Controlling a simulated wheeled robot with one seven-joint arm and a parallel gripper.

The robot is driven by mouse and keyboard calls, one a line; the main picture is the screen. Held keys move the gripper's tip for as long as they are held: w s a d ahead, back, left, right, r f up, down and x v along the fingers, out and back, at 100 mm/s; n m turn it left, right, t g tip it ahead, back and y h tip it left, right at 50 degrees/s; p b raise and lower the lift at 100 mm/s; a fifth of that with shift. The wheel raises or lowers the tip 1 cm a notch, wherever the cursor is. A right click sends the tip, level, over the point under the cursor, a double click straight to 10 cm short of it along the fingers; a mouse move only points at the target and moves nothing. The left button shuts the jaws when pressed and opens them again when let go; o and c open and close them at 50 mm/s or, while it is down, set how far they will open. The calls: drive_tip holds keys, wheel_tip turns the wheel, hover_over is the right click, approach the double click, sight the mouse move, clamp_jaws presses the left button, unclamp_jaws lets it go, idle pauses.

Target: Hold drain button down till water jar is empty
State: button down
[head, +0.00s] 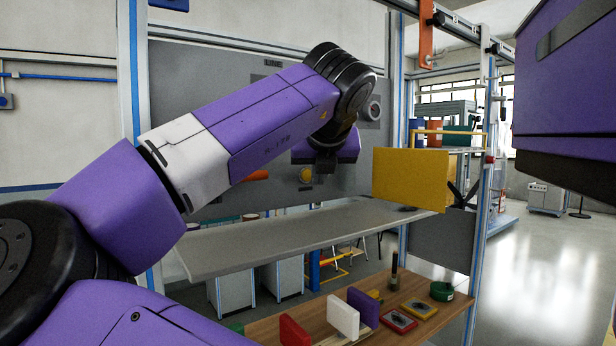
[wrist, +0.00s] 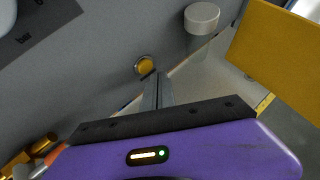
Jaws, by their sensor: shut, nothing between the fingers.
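A round yellow button (wrist: 145,65) in a metal ring sits on the grey panel (head: 200,100). It also shows in the head view (head: 305,175), just left of my wrist. My gripper (wrist: 156,76) is shut and empty. Its fingertips lie just beside the lower edge of the button in the wrist view; I cannot tell whether they touch it. I cannot make out the water jar in either view.
A yellow box-like plate (head: 410,180) sticks out right of my wrist. A grey cylinder (wrist: 203,15) projects from the panel near the button. A grey shelf (head: 290,236) runs below. A wooden bench (head: 370,335) holds red, white and purple blocks.

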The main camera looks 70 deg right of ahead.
drive_tip(key=shift+s+a, duration=0.45)
drive_tip(key=shift+s, duration=0.25)
drive_tip(key=shift+s+a, duration=0.45)
drive_tip(key=shift+s, duration=0.25)
drive_tip(key=shift+s+a, duration=0.45)
drive_tip(key=shift+s, duration=0.25)
